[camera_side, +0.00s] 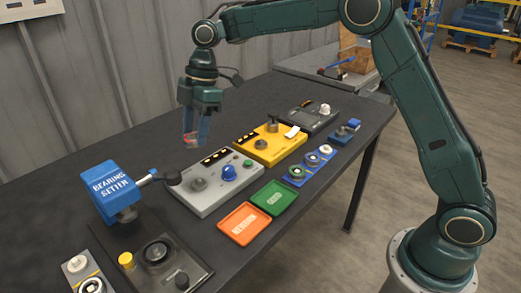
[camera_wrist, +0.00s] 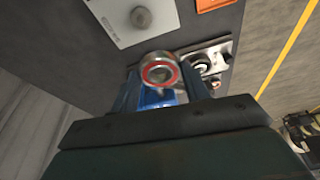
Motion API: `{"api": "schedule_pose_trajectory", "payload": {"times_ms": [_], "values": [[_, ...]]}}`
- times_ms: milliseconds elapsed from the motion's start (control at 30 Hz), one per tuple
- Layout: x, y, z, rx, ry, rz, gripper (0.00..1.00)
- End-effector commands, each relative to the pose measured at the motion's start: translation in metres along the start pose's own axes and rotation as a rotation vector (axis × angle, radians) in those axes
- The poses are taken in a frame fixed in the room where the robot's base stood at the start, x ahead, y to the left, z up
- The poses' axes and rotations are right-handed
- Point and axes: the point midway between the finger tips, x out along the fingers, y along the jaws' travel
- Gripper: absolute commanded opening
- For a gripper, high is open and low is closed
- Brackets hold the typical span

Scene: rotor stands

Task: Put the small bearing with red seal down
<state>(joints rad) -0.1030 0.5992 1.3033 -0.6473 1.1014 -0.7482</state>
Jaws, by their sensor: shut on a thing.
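The small bearing with red seal (camera_wrist: 160,71) is held between the fingertips of my gripper in the wrist view, its red ring facing the camera. In the side view my gripper (camera_side: 192,138) hangs above the back part of the dark table, left of the yellow device, and a bit of red from the bearing shows at its fingertips. The gripper is shut on the bearing and clear of the table. Much of the bearing is hidden by the fingers in the side view.
A blue bearing setter (camera_side: 112,190) stands at the left. A grey device (camera_side: 215,190), a yellow device (camera_side: 265,143) and a dark device (camera_side: 312,112) line the table. An orange tray (camera_side: 244,223) and green tray (camera_side: 274,197) lie in front, beside a blue holder with several round parts (camera_side: 311,160).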

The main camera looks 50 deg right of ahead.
Motion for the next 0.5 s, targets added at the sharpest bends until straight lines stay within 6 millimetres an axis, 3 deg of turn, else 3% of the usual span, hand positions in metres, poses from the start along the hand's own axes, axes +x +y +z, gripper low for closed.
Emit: {"api": "schedule_pose_trajectory", "payload": {"times_ms": [500], "values": [[-0.022, -0.082, 0.001, 0.278, 0.006, 0.075, 0.17]]}}
